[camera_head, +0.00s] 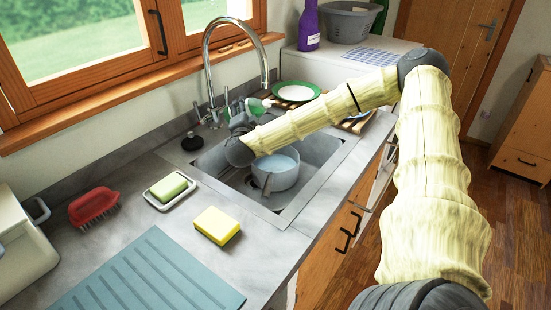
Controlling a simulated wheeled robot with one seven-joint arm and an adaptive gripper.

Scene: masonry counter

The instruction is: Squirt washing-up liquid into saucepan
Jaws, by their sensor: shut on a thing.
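A light grey saucepan (286,176) sits in the sink, its open top facing up and its handle towards the front left. Its inside looks pale blue; I cannot tell what is in it. My gripper (246,110) is above the sink, to the left of and behind the saucepan. It is shut on a green washing-up liquid bottle (255,106), which looks tilted. My fingers hide part of the bottle. The bottle is apart from the saucepan, and I see no liquid stream.
The curved tap (207,62) rises behind the sink (325,150). A plate (296,92) lies on a wooden rack at the right. A yellow sponge (216,225), soap dish (160,202) and red brush (93,205) are on the front counter. A purple bottle (309,28) stands at the back.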

